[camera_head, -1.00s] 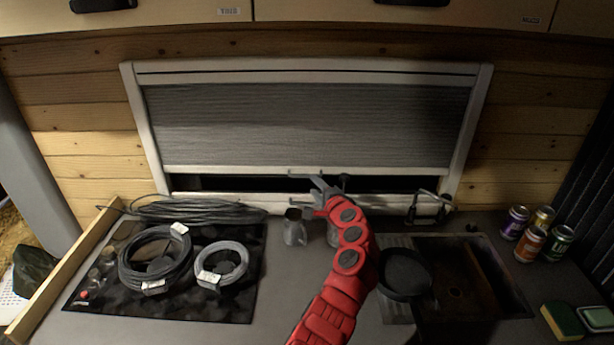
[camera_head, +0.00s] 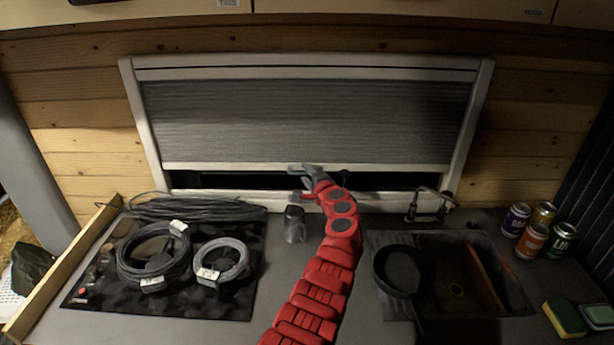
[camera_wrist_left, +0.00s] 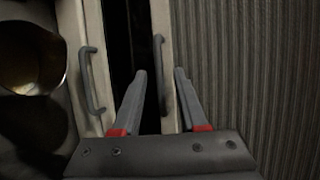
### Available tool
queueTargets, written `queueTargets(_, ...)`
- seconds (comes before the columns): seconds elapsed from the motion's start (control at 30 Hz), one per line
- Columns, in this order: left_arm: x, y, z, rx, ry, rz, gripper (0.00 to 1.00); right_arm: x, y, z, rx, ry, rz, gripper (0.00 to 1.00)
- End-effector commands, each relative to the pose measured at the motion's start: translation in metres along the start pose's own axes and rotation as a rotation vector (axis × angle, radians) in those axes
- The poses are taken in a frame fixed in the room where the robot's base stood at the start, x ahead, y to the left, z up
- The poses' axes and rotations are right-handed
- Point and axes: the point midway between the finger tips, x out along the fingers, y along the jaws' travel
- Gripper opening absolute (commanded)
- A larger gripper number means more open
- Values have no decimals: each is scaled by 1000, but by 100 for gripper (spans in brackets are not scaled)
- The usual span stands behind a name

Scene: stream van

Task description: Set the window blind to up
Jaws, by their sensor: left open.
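The window blind (camera_head: 300,120) is a grey pleated screen in a white frame. It covers most of the window, with a narrow dark gap under its pale bottom rail (camera_head: 230,167). In the left wrist view the rail (camera_wrist_left: 164,25) carries a grey bar handle (camera_wrist_left: 158,60). My left gripper (camera_head: 308,172) is at the middle of this rail. In the wrist view its open fingers (camera_wrist_left: 160,72) point at the rail, one on each side of the handle's line. I cannot tell whether they touch it. A second handle (camera_wrist_left: 92,80) is on the lower frame. My right gripper is out of view.
Overhead cupboards run along the top.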

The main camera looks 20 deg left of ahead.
Motion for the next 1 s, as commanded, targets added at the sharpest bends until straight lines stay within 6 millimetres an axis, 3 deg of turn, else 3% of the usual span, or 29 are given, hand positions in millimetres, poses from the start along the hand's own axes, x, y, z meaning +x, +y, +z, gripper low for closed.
queueTargets(0.03, 0, 0, 0, 0, 0, 0, 39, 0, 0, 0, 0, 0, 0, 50)
queueTargets(0.27, 0, 0, 0, 0, 0, 0, 0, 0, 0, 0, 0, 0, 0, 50)
queueTargets(1.0, 0, 0, 0, 0, 0, 1, 0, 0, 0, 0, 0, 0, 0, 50)
